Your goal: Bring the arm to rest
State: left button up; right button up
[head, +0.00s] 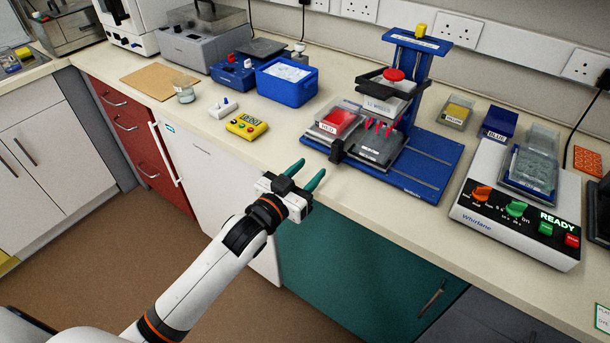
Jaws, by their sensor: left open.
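My left gripper (304,176) has green fingertips that stand apart, with nothing between them. It hangs at the front edge of the bench (260,158), left of the blue pipetting stand (420,160). My left arm reaches up to it from the bottom left of the head view. The gripper appears clear of the things on the bench. My right gripper is not in the head view.
The stand holds a red-topped pipette head over a plate, beside a red tray (338,121). A yellow timer (246,126), a blue ice box (287,82) and a glass beaker (184,92) stand to the left. A white shaker (515,215) reading READY stands right.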

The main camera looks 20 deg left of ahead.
pick_arm(q)
jog(key=shift+s+a, duration=0.1)
jog(key=shift+s, duration=0.15)
dwell(0.3)
